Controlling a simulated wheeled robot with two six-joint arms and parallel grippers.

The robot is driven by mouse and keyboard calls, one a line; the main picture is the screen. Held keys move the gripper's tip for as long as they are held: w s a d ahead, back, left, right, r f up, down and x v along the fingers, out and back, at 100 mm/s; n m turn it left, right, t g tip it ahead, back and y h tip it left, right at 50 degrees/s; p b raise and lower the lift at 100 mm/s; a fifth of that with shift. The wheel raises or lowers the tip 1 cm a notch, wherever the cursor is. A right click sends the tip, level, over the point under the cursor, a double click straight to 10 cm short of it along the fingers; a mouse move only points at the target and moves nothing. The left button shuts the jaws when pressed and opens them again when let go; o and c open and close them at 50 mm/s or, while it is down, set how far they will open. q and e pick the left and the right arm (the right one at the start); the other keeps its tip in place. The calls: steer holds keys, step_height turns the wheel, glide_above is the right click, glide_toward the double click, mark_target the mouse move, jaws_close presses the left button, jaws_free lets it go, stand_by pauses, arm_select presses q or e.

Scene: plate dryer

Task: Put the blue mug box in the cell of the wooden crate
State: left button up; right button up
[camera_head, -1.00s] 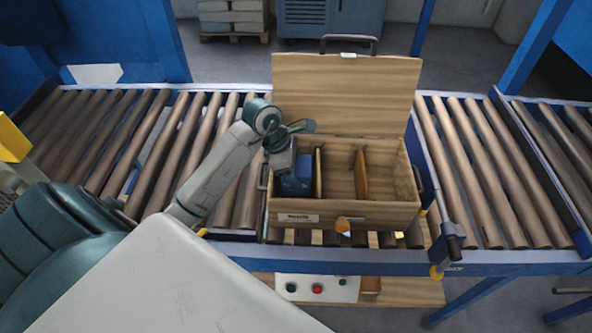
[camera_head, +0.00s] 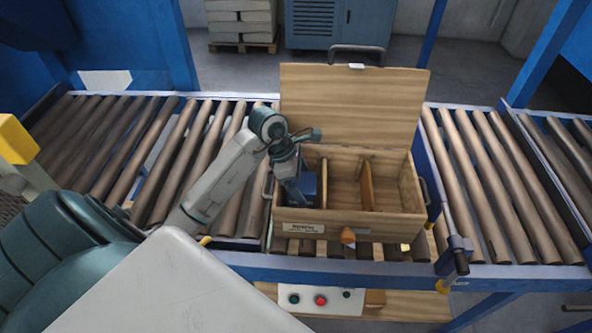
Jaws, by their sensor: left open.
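The wooden crate (camera_head: 385,222) stands on the roller conveyor with its lid (camera_head: 350,105) raised at the back. Upright dividers split its inside into cells. The blue mug box (camera_head: 308,186) is in the left cell, against the left divider, and is partly hidden by my gripper. My left gripper (camera_head: 291,195) points down over the left cell beside the box; it is open, and its fingertips are small and partly hidden. I cannot tell whether it touches the box. The middle and right cells look empty. My right gripper is not in view.
The roller conveyor (camera_head: 485,190) runs left and right of the crate, with clear rollers on both sides. The raised lid stands behind the crate's opening. A control panel with buttons (camera_head: 320,300) sits below the front rail. A blue cabinet (camera_head: 335,25) and a loaded pallet stand behind.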

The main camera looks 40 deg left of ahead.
arm_select(q)
steer(key=b+v, duration=0.2)
steer(key=v, duration=0.8)
steer(key=shift+r, duration=0.1)
stand_by(0.3)
